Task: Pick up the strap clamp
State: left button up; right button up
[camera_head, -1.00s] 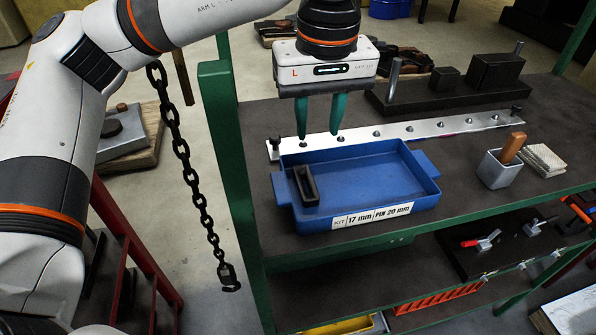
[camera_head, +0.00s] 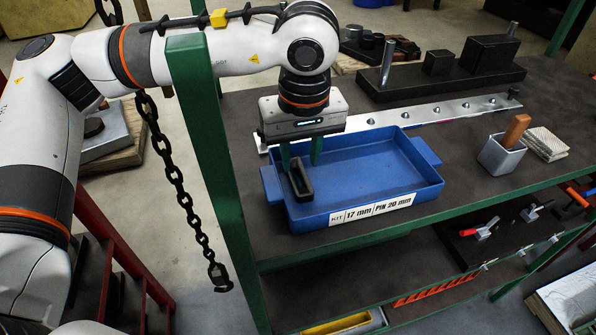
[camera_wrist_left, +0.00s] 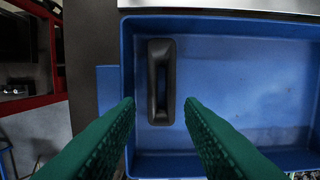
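The strap clamp appears to be the small black slotted piece (camera_head: 301,186) in the left part of the blue tray (camera_head: 415,187). In the left wrist view the black piece (camera_wrist_left: 161,46) lies flat on the tray floor near its left wall, long side running up and down the picture. My left gripper (camera_head: 300,163) points down over it with its green fingers apart and nothing between them. In the left wrist view the fingertips (camera_wrist_left: 160,104) lie to either side of the piece's near end, apparently above it. The right gripper is not in view.
The tray sits on a dark shelf top (camera_head: 462,195) with green posts (camera_head: 208,130). A metal strip with studs (camera_head: 390,118) runs behind it. A grey cup with a wooden handle (camera_head: 502,155) stands right. A black chain (camera_head: 178,185) hangs left of the post.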

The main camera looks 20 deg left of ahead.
aim_at(298, 175)
pick_arm(q)
jog(key=f+p, duration=0.1)
jog(key=w+f+p, duration=0.1)
jog(key=f+p, duration=0.1)
jog(key=f, duration=0.1)
jog(key=shift+w+a, duration=0.2)
jog(key=shift+a, duration=0.2)
jog(key=shift+f, duration=0.65)
jog(key=shift+w, duration=0.1)
grip_shut()
